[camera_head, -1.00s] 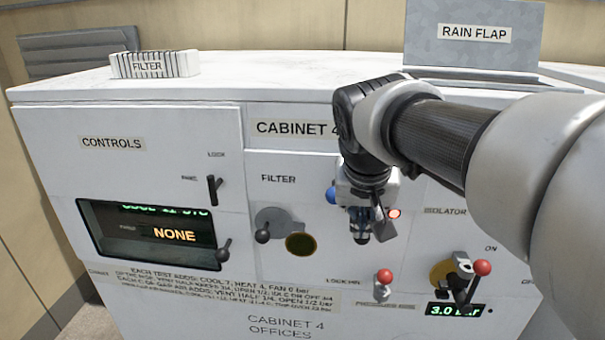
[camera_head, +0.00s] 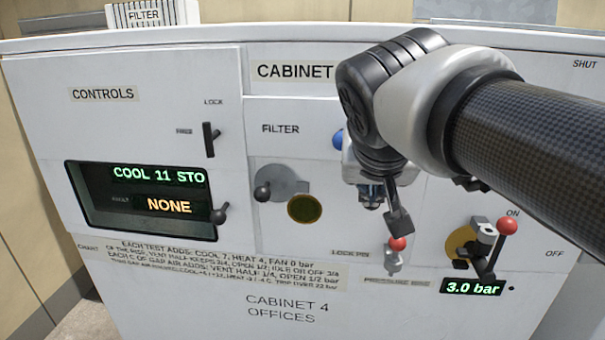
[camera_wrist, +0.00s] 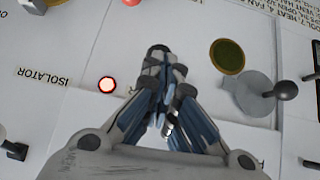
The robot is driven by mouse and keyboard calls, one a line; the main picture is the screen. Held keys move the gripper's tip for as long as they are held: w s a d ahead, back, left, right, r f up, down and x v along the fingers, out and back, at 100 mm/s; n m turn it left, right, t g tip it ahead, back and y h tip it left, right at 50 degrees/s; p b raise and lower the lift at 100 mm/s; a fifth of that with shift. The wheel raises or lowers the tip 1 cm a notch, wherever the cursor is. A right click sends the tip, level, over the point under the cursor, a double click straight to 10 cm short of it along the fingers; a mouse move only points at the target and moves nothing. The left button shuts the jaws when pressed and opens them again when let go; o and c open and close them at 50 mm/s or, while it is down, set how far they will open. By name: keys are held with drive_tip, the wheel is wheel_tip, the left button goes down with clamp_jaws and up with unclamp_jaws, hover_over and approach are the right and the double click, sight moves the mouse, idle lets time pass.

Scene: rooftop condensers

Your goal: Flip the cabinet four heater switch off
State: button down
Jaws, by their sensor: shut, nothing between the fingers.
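My gripper (camera_head: 372,203) is in front of the Cabinet 4 panel, pointing down, its fingers together and empty. In the wrist view its closed fingertips (camera_wrist: 158,55) are between a lit red-rimmed lamp (camera_wrist: 107,85) and a round dark window (camera_wrist: 227,56); contact with the panel cannot be told. No label reading heater is legible. A black switch-like part (camera_wrist: 15,150) shows at the lower left of the wrist view; its label is out of sight. My arm hides the panel's upper right middle in the head view.
A grey filter handle (camera_head: 283,186) is left of my gripper. A red-topped lock pin (camera_head: 397,244) is just below, and a red-knobbed isolator lever (camera_head: 507,227) is lower right.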

drive_tip(key=f+t+b, duration=0.1)
drive_tip(key=b, duration=0.2)
drive_tip(key=f+t+b, duration=0.1)
drive_tip(key=b, duration=0.3)
drive_tip(key=shift+s+a+t+h, duration=0.1)
drive_tip(key=shift+s+t+h, duration=0.2)
drive_tip(key=shift+s, duration=0.1)
drive_tip(key=shift+r+p, duration=0.3)
drive_tip(key=shift+r, duration=0.5)
